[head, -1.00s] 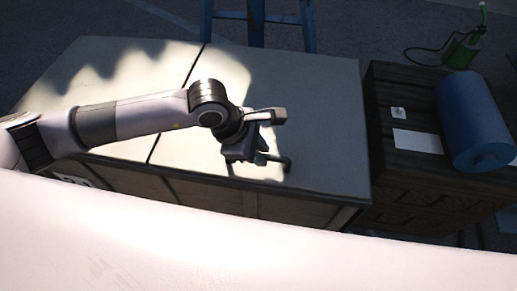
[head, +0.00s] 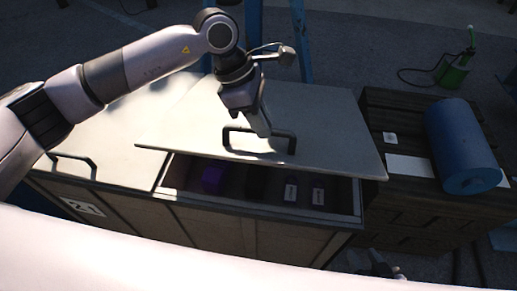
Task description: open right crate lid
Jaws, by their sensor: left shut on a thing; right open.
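The right crate lid (head: 318,112) is a pale panel with a black bar handle (head: 290,144) near its front edge. It is raised and tilted, its front edge lifted clear of the crate (head: 290,228). My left gripper (head: 262,131) is shut on the handle. Through the gap the crate's inside shows a purple item (head: 213,180) and small labelled items (head: 304,194). The rear of the inside is hidden by the lid. My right gripper (head: 376,265) is low in the view, in front of the crate, open and partly hidden.
The left lid (head: 120,140) lies flat and closed, with its own handle (head: 75,160). A dark wooden crate (head: 400,125) on the right bears a blue roll (head: 461,146) and a white sheet (head: 409,168). A green bottle (head: 456,70) and blue ladder legs stand behind.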

